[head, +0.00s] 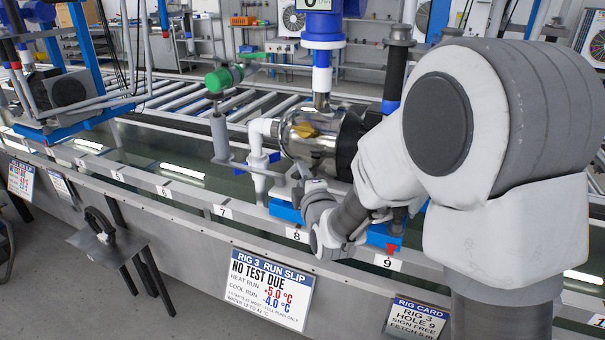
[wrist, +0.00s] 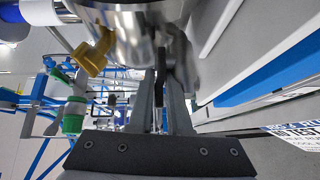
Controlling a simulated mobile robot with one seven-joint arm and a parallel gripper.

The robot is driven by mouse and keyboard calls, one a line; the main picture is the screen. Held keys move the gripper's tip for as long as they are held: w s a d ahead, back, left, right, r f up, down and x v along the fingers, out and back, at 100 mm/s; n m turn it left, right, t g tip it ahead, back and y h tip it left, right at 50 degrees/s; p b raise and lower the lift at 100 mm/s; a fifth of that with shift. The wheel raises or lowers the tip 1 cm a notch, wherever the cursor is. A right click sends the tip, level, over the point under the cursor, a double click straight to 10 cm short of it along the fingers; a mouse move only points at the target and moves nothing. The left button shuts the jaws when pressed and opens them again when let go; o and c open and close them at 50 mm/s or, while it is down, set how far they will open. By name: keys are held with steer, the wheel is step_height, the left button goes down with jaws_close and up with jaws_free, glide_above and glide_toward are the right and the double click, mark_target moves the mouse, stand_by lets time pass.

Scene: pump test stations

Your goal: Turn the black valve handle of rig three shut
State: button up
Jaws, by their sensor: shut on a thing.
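The rig three pump (head: 312,140) is a shiny metal body with a yellow part (head: 305,130) on its front. My gripper (head: 306,178) is low in front of it, at the rig's front edge. In the wrist view my gripper (wrist: 160,80) has both grey fingers close together on a thin black piece, the valve handle (wrist: 161,72), just below the metal pump body (wrist: 135,25). The handle's lower part and its pivot are hidden by the fingers. In the head view I cannot make out the handle behind my wrist.
A run slip (head: 264,288) reading "RIG 3" and "NO TEST DUE" hangs on the front rail. A rig card (head: 416,318) hangs right of it. A green valve (head: 222,78) and white pipe (head: 262,160) stand left of the pump. A small side table (head: 105,245) stands left.

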mark_target(306, 164)
jaws_close()
